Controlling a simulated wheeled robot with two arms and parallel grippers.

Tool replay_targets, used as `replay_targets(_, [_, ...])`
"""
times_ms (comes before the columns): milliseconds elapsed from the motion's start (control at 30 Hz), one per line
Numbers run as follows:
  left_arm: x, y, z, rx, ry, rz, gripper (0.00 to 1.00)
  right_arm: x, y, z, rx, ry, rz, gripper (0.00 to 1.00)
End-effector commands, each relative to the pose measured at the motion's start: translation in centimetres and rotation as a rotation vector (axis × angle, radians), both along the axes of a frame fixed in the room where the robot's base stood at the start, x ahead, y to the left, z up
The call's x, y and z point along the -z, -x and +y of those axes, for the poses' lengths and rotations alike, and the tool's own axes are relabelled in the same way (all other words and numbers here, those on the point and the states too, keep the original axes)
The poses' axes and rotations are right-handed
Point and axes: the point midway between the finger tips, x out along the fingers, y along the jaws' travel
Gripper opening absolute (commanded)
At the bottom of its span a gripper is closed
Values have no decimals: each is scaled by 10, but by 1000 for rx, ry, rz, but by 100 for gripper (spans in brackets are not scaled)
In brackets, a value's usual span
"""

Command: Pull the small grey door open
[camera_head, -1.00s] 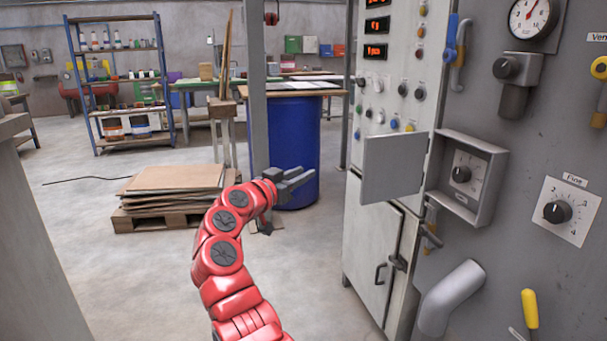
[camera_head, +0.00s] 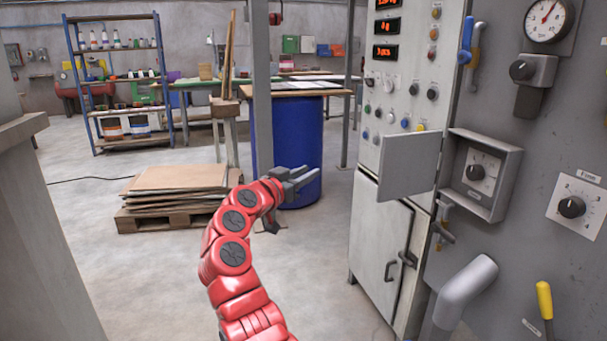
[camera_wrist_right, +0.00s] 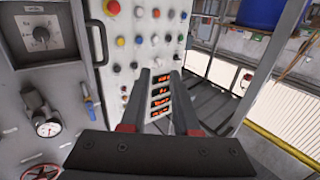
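The small grey door (camera_head: 408,165) stands swung out to the left of a shallow grey box with a dial (camera_head: 482,175) on the machine front. The box's inside is exposed. My right gripper (camera_head: 304,180) is left of the door, clear of it and empty. Its two fingers are apart. In the right wrist view the open right gripper (camera_wrist_right: 158,85) has nothing between its fingers. That view also shows the dial box (camera_wrist_right: 45,35) at upper left and what appears to be the door nearly edge-on (camera_wrist_right: 97,30). My left gripper is out of view.
The button panel with red displays (camera_head: 392,95) is above and behind the door. A closed cabinet door with a handle (camera_head: 378,250) is below. A grey pipe (camera_head: 463,290) sticks out at lower right. A blue barrel (camera_head: 298,135) and stacked boards (camera_head: 175,180) stand behind my right arm.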

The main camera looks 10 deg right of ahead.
Motion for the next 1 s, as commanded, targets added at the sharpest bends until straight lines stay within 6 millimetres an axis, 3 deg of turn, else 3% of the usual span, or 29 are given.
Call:
replay_targets(633, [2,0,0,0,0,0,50,0,3,3,0,0,0,29])
replay_targets(767, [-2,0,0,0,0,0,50,0,14,17,-2,-1,2,29])
replay_targets(1000, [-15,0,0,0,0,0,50,-1,56,63,-4,1,3,29])
